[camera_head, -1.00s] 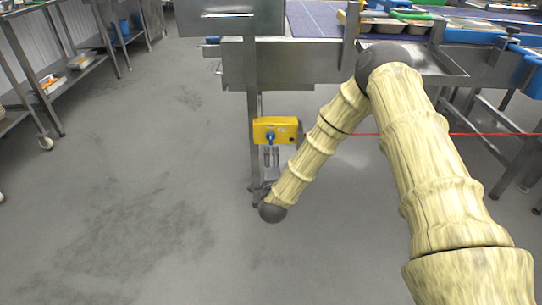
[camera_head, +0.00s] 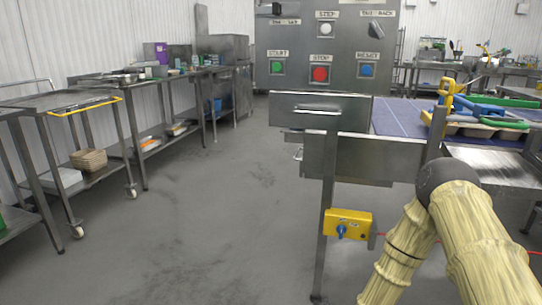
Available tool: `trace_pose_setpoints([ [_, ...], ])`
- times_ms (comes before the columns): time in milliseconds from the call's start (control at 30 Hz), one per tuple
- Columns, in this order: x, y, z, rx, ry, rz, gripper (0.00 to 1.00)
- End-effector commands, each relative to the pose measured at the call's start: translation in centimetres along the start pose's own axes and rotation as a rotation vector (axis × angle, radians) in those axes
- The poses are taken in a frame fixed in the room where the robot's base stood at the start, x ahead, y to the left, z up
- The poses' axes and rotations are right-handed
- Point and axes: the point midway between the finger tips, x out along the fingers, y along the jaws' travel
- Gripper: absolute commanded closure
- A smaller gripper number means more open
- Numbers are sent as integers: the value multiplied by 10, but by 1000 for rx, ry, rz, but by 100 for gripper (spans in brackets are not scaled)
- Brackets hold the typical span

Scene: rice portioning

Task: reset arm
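My arm shows at the lower right of the head camera view, with wood-patterned links and a dark round elbow joint. One link runs down and out of the bottom edge of the picture. My gripper is out of view, so its state and anything in it are hidden.
A steel workstation with a blue conveyor belt (camera_head: 394,120) and a yellow switch box (camera_head: 347,224) stands close by my arm. A control cabinet (camera_head: 296,62) is behind. Steel tables and a wheeled cart (camera_head: 68,101) line the left wall. The grey floor (camera_head: 200,225) between is clear.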

Motion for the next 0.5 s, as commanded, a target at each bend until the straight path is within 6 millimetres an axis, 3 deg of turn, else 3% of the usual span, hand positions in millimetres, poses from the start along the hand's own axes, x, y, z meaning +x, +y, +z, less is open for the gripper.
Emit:
trace_pose_setpoints([
  [33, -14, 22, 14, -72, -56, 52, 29],
  [200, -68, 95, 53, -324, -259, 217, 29],
  [500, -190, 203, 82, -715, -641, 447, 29],
])
